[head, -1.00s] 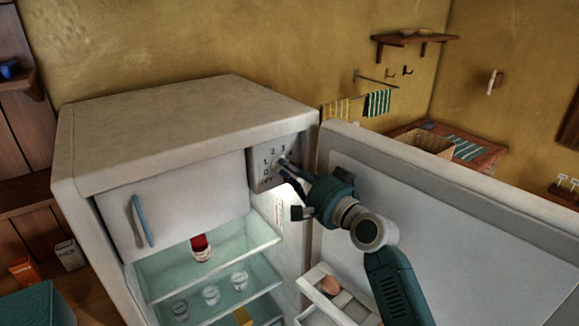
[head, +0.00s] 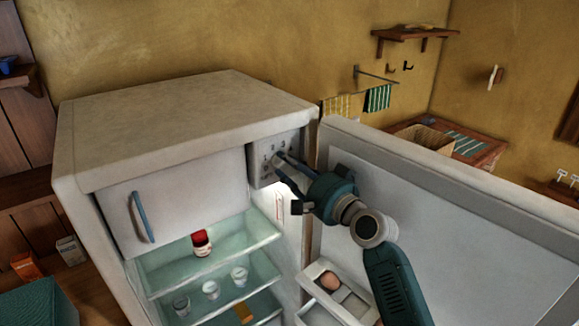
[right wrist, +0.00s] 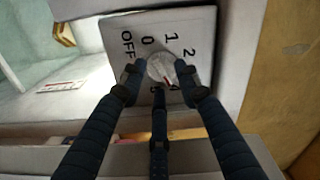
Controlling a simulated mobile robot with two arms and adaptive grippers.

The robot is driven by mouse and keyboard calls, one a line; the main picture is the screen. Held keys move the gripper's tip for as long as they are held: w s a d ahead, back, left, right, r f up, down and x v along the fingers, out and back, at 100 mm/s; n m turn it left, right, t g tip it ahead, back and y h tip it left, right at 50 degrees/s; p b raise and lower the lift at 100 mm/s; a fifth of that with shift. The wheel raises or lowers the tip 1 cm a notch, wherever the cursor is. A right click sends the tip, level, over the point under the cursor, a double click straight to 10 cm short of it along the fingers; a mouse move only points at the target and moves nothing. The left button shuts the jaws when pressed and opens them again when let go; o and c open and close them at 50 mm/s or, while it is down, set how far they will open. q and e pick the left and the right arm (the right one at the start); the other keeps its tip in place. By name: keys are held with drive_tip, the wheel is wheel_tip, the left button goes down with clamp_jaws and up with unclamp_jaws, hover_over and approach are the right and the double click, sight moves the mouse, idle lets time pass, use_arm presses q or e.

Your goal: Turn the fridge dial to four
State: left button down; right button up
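The fridge dial (right wrist: 160,66) is a round pale knob on a light panel inside the open fridge, marked OFF, 0, 1, 2 and further numbers. Its red mark points down and right, towards a partly hidden number that looks like 4. My right gripper (right wrist: 157,76) has its fingers spread around the dial, with a visible gap on the left side. In the head view, my right gripper (head: 279,161) is at the dial panel (head: 266,150), and its fingers hide most of the dial. My left gripper is not in view.
The open fridge door (head: 460,230) stands to the right of my right arm. The freezer door (head: 175,205) is shut, left of the panel. Shelves below hold a red-topped jar (head: 201,243) and several small cups. An egg (head: 330,281) sits in the door rack.

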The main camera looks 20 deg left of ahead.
drive_tip(key=v, duration=1.2)
